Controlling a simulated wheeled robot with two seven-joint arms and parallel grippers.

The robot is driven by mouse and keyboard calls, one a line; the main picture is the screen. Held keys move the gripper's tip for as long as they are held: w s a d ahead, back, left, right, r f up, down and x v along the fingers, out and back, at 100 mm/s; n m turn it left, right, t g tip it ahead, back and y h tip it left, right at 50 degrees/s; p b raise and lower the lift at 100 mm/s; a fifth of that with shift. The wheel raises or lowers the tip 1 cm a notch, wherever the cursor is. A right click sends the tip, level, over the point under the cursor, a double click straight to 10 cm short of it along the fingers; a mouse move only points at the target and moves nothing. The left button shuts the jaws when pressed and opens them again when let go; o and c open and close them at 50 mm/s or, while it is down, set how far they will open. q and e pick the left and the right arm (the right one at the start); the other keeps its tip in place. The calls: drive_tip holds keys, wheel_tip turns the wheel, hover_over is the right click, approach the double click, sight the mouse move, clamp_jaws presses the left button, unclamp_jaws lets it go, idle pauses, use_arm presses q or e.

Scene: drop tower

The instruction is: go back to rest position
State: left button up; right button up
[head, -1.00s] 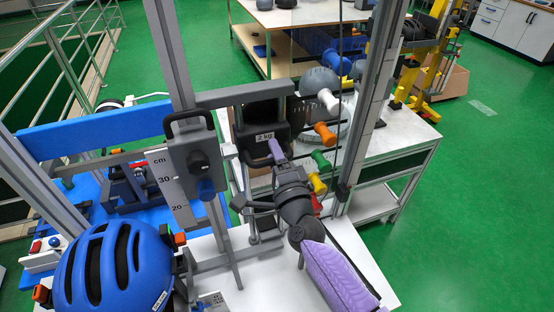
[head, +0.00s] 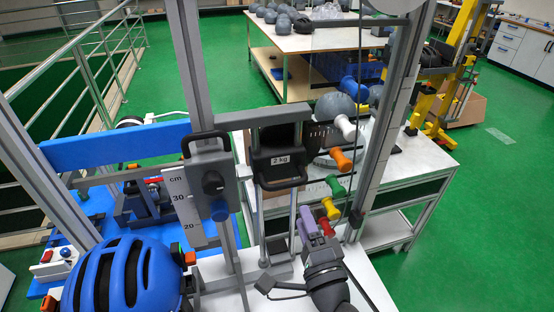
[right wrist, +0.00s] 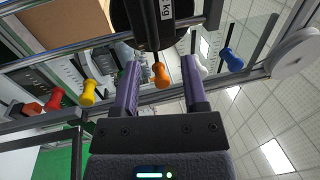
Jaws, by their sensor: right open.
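My right gripper (head: 308,220) has purple fingers and stands in front of the tower, below and a little right of the black 2 kg weight (head: 280,162). In the right wrist view its two fingers (right wrist: 160,68) are spread apart with nothing between them. The weight (right wrist: 150,22) hangs beyond the fingertips there, clear of them. It sits between the tower's uprights, under a grey crossbar. My left gripper is not in view.
A blue helmet (head: 125,275) stands at the lower left. A grey slider block with a knob (head: 208,172) and a cm scale (head: 185,205) is left of the weight. Coloured handles, including a green one (head: 335,185), are close to the right upright (head: 385,110). Green floor lies beyond.

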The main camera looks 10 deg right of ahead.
drive_tip(key=s+a+f+n+g+y, duration=0.55)
drive_tip(key=n+g, duration=0.35)
drive_tip(key=n, duration=0.5)
drive_tip(key=s+d+f+n+g+h, duration=0.2)
drive_tip(key=s+d+n+g+h, duration=0.15)
drive_tip(key=s, duration=0.25)
drive_tip(key=s+d+f+n+g+h, duration=0.2)
drive_tip(key=s+d+g, duration=0.15)
drive_tip(key=s, duration=0.35)
wheel_tip(320, 180, down, 24)
drive_tip(key=s+r+g+b, duration=0.1)
drive_tip(key=s+g+b, duration=0.15)
drive_tip(key=b, duration=0.35)
use_arm(q)
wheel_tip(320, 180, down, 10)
drive_tip(key=b, duration=0.4)
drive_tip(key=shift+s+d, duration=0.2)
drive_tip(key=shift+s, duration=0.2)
use_arm(e)
drive_tip(key=s+d+f+g+h, duration=0.1)
drive_tip(key=s+d+f, duration=0.1)
drive_tip(key=s+f, duration=1.1)
wheel_tip(320, 180, down, 3)
drive_tip(key=shift+s+d+f+n, duration=0.1)
drive_tip(key=shift+s+d+n, duration=0.25)
drive_tip(key=shift+d, duration=0.05)
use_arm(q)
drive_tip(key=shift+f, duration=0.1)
